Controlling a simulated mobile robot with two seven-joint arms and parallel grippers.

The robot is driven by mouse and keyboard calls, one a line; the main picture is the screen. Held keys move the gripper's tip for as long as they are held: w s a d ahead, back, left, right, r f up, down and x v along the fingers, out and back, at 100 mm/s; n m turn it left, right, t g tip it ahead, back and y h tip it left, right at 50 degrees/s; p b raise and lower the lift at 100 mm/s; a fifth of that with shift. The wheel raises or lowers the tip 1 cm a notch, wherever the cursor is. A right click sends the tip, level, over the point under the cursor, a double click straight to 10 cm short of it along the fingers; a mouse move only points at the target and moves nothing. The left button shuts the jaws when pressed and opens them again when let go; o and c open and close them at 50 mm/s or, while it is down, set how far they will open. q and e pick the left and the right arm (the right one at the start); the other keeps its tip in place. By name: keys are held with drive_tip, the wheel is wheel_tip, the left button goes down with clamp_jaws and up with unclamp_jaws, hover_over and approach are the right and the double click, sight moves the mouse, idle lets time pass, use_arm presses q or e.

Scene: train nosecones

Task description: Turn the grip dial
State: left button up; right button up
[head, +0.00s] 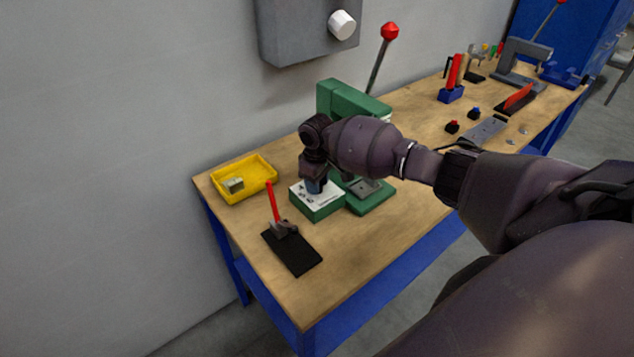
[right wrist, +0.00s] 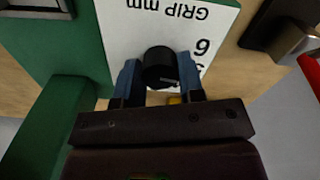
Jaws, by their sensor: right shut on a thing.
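The grip dial (right wrist: 159,68) is a black round knob on a white plate printed "GRIP mm" with numbers, seen in the right wrist view. The plate tops a green box (head: 322,208) at the foot of a green press on the workbench. My right gripper (right wrist: 160,78) is shut on the dial, one blue finger on each side of it. In the head view my right gripper (head: 315,186) points down over the white plate, and the wrist hides the dial. A small light mark shows on the dial. My left gripper is not in view.
A green press (head: 350,100) with a red-knobbed lever stands just behind. A yellow tray (head: 262,181) holding a small part is to the left. More tools stand along the wooden bench.

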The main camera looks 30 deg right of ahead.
drive_tip(key=n, duration=0.4)
drive_tip(key=shift+n, duration=2.1)
drive_tip(key=o, duration=0.9)
drive_tip(key=shift+r, duration=0.15)
wheel_tip(320, 180, up, 11)
drive_tip(key=shift+f+b, duration=0.2)
drive_tip(key=shift+b, duration=0.25)
